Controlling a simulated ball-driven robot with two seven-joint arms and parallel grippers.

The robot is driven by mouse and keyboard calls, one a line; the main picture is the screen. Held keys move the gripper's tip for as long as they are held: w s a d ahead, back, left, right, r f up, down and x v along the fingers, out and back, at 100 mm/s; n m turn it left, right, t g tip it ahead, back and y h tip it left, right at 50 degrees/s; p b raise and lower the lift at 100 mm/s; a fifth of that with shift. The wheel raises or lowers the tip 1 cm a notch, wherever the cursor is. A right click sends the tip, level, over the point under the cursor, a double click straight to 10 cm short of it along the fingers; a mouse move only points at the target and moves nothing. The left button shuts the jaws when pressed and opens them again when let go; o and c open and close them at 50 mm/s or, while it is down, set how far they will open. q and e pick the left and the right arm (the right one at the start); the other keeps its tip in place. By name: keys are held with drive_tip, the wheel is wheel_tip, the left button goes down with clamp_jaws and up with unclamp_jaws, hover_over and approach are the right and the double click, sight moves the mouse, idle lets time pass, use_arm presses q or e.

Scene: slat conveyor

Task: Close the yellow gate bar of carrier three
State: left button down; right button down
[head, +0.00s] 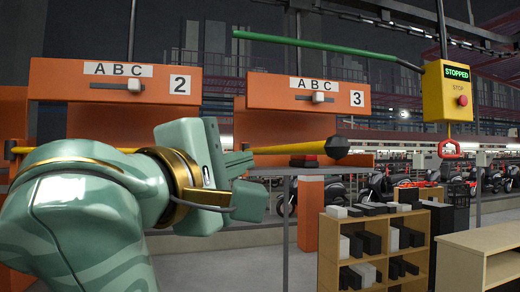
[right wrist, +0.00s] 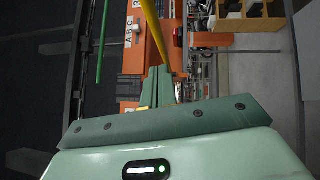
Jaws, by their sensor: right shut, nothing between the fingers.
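Carrier three (head: 305,92) is an orange housing marked ABC and 3, right of centre in the head view. The bar also shows in the right wrist view (right wrist: 153,30), running from the top down to my fingers. My right gripper (head: 243,165) is shut and empty, at the left part of the bar. In the right wrist view its fingertips (right wrist: 158,74) are beside or in front of the bar; contact cannot be told. My left gripper is out of view.
Carrier two (head: 110,83) stands to the left, partly behind my right arm. A green bar (head: 320,48) runs overhead to a yellow stop box (head: 446,92) reading STOPPED. A wooden shelf (head: 329,240) with dark and light boxes stands at lower right.

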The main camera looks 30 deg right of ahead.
sight(289, 150)
drive_tip(key=d, duration=0.2)
drive_tip(key=d+p, duration=0.1)
drive_tip(key=d, duration=0.1)
drive_tip(key=w+d+r+p, duration=0.1)
drive_tip(key=d, duration=0.1)
drive_tip(key=shift+r, duration=0.1)
drive_tip(key=shift+s+d, duration=0.2)
drive_tip(key=shift+d, duration=0.2)
